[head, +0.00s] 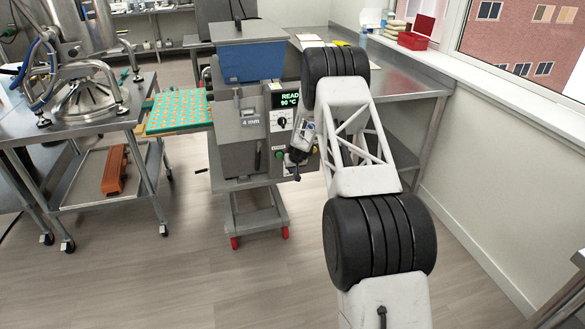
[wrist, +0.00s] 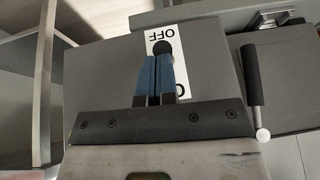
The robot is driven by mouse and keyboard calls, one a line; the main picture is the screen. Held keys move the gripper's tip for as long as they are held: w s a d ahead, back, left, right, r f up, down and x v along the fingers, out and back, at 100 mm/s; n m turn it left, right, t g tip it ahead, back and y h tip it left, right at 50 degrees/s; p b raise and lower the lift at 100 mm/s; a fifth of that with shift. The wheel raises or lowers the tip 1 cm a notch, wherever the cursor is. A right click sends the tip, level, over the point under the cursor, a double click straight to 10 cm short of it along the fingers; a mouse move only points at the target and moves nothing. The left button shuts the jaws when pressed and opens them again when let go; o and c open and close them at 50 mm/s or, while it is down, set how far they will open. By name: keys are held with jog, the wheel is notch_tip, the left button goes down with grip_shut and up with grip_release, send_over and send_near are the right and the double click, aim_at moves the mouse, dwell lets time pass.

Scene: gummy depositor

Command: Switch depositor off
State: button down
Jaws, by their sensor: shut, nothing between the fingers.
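The depositor (head: 240,135) is a grey machine on a wheeled stand, with a blue hopper on top. Its display (head: 289,98) is lit and reads "READ…" and "90 °C", partly cut off by my arm. In the wrist view, a white label (wrist: 163,32) on the grey panel reads "OFF", with part of another letter beyond my fingers. A round black switch knob (wrist: 162,46) lies over the label, right at my fingertips; I cannot tell whether they touch. My gripper (wrist: 156,59) is shut and empty, its blue fingers together. In the head view my gripper (head: 296,160) is at the depositor's right front.
A black-handled lever (wrist: 251,75) stands right of the label. A green button (head: 279,154) is close to my gripper. A green mold tray (head: 150,125) lies left of the depositor. Steel tables flank it; the floor in front is clear.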

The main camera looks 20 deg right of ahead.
jog(key=shift+s+f, duration=0.25)
jog(key=shift+f, duration=0.1)
jog(key=shift+s+f, duration=0.3)
jog(key=shift+f, duration=0.4)
jog(key=shift+r, duration=0.2)
jog(key=shift+r, duration=0.5)
jog(key=shift+s+r, duration=0.15)
jog(key=shift+r, duration=0.05)
jog(key=s+r, duration=0.4)
jog(key=s, duration=0.4)
jog(key=shift+s+d+r, duration=0.15)
jog(key=shift+d+r, duration=0.2)
dwell(0.5)
dwell(0.3)
